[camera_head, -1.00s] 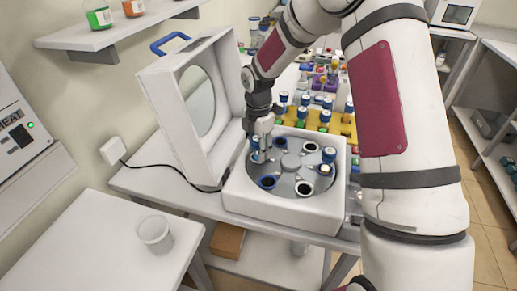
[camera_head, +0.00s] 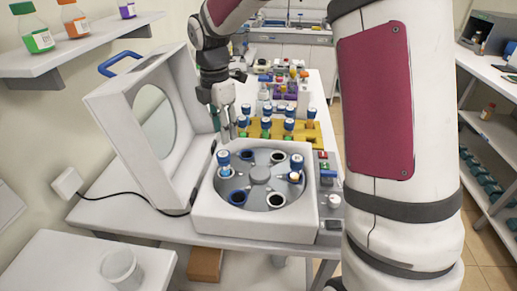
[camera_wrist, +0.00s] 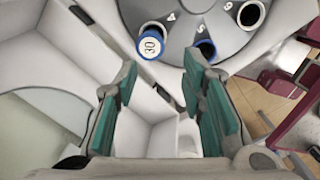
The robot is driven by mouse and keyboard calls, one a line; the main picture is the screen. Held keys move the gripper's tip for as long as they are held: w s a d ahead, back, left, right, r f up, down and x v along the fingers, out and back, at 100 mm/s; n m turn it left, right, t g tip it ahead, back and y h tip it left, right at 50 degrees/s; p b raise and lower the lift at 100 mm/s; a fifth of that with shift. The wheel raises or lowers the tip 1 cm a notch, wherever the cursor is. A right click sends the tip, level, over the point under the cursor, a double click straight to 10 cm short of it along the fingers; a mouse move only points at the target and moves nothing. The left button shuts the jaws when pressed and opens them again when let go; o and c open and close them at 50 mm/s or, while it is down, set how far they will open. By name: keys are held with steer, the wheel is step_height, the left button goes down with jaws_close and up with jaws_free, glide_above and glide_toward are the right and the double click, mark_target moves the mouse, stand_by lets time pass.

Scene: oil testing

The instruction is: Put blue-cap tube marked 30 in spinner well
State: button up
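The blue-cap tube marked 30 (camera_wrist: 151,43) stands in a well of the grey spinner rotor (camera_wrist: 180,32), its white cap top showing the number. In the head view the same tube (camera_head: 223,158) stands upright at the left of the rotor (camera_head: 262,188). A second blue-cap tube (camera_head: 296,164) stands in a well on the right side. My gripper (camera_head: 227,128) hangs above and behind the tube, clear of it. In the wrist view its green-padded fingers (camera_wrist: 160,66) are apart with nothing between them.
The spinner's lid (camera_head: 150,125) stands open at the left, close to my gripper. A yellow rack (camera_head: 285,132) with blue-cap tubes is behind the spinner. A white cup (camera_head: 120,268) stands on the front-left table. Several other rotor wells are empty.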

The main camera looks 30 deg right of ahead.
steer(key=s+r+m+t+h, duration=0.1)
steer(key=s+r+m+t, duration=0.1)
steer(key=s+r+m, duration=1.05)
steer(key=s+f+m+t+y, duration=0.1)
steer(key=s+m+t, duration=0.2)
steer(key=s+m, duration=0.5)
steer(key=shift+s+d+f, duration=0.15)
steer(key=shift+s+f, duration=0.05)
steer(key=shift+s, duration=3.7)
steer(key=shift+c, duration=0.4)
